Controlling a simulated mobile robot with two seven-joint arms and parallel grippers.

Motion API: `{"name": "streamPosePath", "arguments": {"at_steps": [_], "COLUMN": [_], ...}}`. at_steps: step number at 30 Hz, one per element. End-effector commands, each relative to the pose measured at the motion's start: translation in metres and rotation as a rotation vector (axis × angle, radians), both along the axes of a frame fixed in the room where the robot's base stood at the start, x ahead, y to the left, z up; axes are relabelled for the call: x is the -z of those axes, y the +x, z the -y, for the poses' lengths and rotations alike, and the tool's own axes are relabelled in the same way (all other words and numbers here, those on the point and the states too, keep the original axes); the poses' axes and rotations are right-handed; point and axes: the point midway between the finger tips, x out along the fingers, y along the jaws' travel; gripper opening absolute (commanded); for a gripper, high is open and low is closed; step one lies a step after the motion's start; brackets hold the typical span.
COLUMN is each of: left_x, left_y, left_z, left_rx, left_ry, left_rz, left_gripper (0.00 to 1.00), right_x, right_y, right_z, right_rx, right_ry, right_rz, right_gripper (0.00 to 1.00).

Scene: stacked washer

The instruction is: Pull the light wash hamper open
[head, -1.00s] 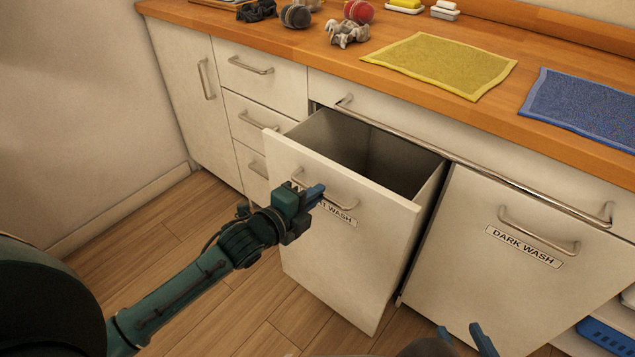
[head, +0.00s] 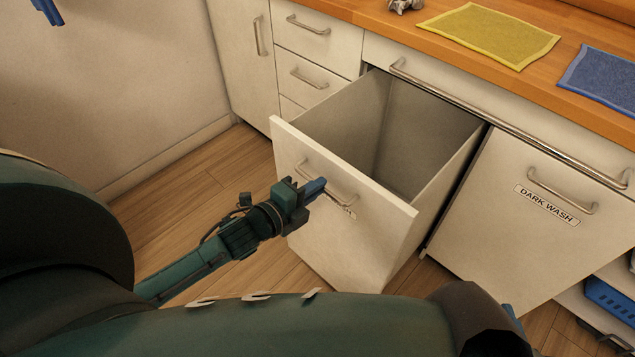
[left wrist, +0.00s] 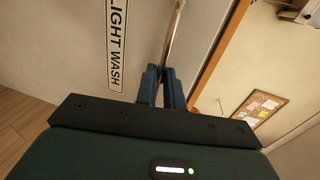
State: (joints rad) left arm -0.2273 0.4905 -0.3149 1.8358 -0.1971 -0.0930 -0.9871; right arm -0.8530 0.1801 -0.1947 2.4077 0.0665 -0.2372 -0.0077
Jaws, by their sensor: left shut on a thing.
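The light wash hamper (head: 345,245) is a white pull-out front with an open-topped grey bin behind it. It stands well out from the cabinet, and its inside shows empty where I can see. My left gripper (head: 318,188) is shut on the hamper's metal bar handle (head: 345,198). In the left wrist view, the blue fingers (left wrist: 162,82) close around the handle (left wrist: 174,38), beside the LIGHT WASH label (left wrist: 116,45). A sliver of blue at the lower right appears to be my right gripper (head: 510,313), mostly hidden behind my arm.
The closed dark wash front (head: 545,240) is to the right. The wooden counter (head: 400,30) above holds a yellow cloth (head: 490,35) and a blue cloth (head: 605,82). Closed drawers (head: 305,50) stand left of the hamper. Wooden floor (head: 190,200) lies open at left.

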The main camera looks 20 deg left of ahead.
Motion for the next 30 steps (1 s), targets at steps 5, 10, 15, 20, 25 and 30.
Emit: {"name": "streamPosePath", "arguments": {"at_steps": [5, 10, 15, 20, 25, 30], "left_x": [0.0, 0.0, 0.0, 0.0, 0.0, -0.003], "left_y": [0.0, 0.0, 0.0, 0.0, -0.001, -0.014], "left_z": [-0.001, -0.001, -0.001, 0.0, -0.001, -0.005], "left_rx": [-0.002, -0.002, -0.002, -0.001, -0.001, 0.0], "left_ry": [0.001, 0.001, 0.001, 0.0, 0.0, 0.001], "left_rz": [-0.001, -0.001, -0.001, 0.0, 0.0, -0.002], "left_gripper": [0.0, 0.1, 0.24, 0.31, 0.31, 0.31], "right_x": [0.001, 0.001, 0.002, 0.003, 0.002, -0.001], "right_y": [-0.001, -0.001, -0.001, -0.001, 0.0, 0.001], "right_z": [0.001, 0.0, -0.001, -0.002, -0.002, -0.002], "right_rx": [0.004, 0.004, 0.001, -0.001, -0.004, -0.008], "right_ry": [0.003, 0.003, 0.004, 0.004, 0.002, 0.001], "right_rz": [-0.004, -0.006, -0.008, -0.01, -0.007, -0.002], "right_gripper": [0.36, 0.36, 0.36, 0.36, 0.36, 0.36]}}
